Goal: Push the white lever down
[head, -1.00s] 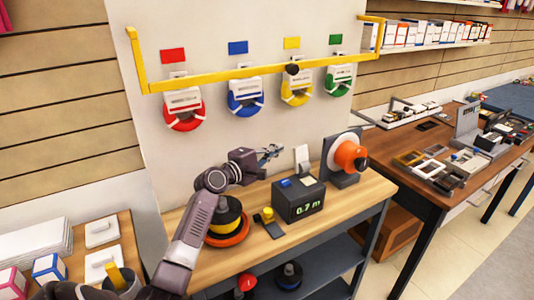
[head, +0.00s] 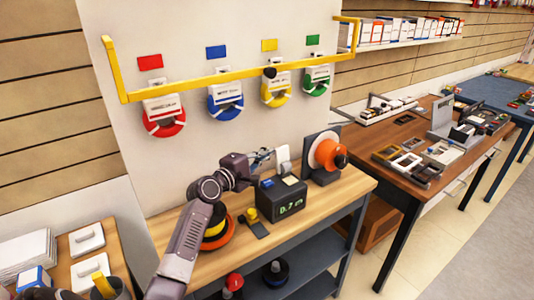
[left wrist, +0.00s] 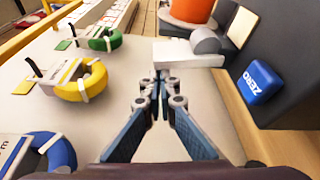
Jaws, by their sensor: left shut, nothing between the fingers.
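The white lever (head: 282,152) stands upright behind the dark measuring box (head: 281,203), which reads 0.7 m. In the left wrist view the white lever (left wrist: 192,53) is a pale block just beyond my fingertips. My left gripper (head: 268,154) is shut and empty, close to the lever's left side. In the left wrist view the left gripper (left wrist: 161,74) has its tips together just short of the lever's near edge; I cannot tell whether they touch it. My right gripper is not in view.
An orange spool (head: 324,152) stands right of the lever. A blue ZERO button (left wrist: 260,82) is on the box. A yellow button (head: 252,215) sits in front, left. A yellow bar (head: 220,78) and several coloured coils hang on the panel behind. The bench's right end is clear.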

